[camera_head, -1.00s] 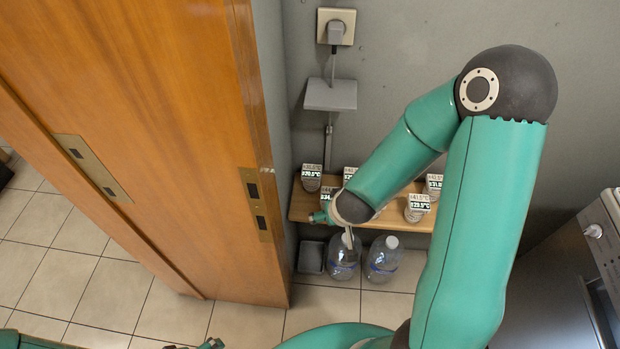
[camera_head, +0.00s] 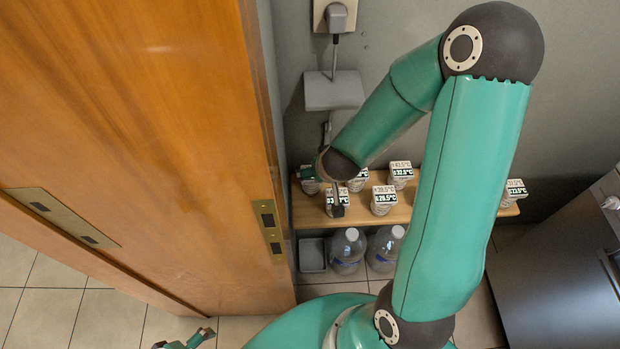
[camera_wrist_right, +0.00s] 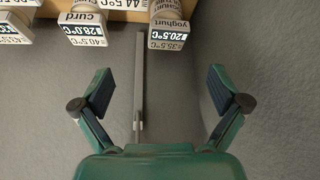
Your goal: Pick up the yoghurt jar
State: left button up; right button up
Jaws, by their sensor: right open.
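The yoghurt jar (camera_wrist_right: 168,28) hangs in the top middle of the right wrist view, its label reading yoghurt and 20.5°C, on the edge of the wooden shelf. My right gripper (camera_wrist_right: 160,92) is open and empty, with its fingers spread below the jar in the picture and apart from it. In the head view the right gripper (camera_head: 324,190) is over the left end of the shelf and partly hides the leftmost jars, whose labels I cannot read for certain. My left gripper (camera_head: 185,341) shows only partly at the bottom edge.
A curd jar (camera_wrist_right: 85,28) is left of the yoghurt jar. Several similar jars stand along the wooden shelf (camera_head: 440,212). Water bottles (camera_head: 347,250) stand below it. An orange-brown wooden door (camera_head: 130,110) is close on the left, and a grey wall and socket (camera_head: 335,15) are behind.

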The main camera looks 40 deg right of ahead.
aim_at(311, 181)
jog(key=b+x, duration=0.1)
jog(key=x, duration=0.5)
jog(key=b+x, duration=0.1)
jog(key=x, duration=0.1)
jog(key=shift+w+a+f+b, duration=0.3)
jog(key=shift+w, duration=0.2)
jog(key=shift+w+d+f+b, duration=0.15)
jog(key=shift+f+b, duration=0.15)
jog(key=shift+f, duration=0.25)
jog(key=b+x, duration=0.1)
jog(key=x, duration=0.3)
jog(key=shift+c, duration=0.2)
jog(key=c, duration=1.6)
jog(key=shift+r, duration=0.1)
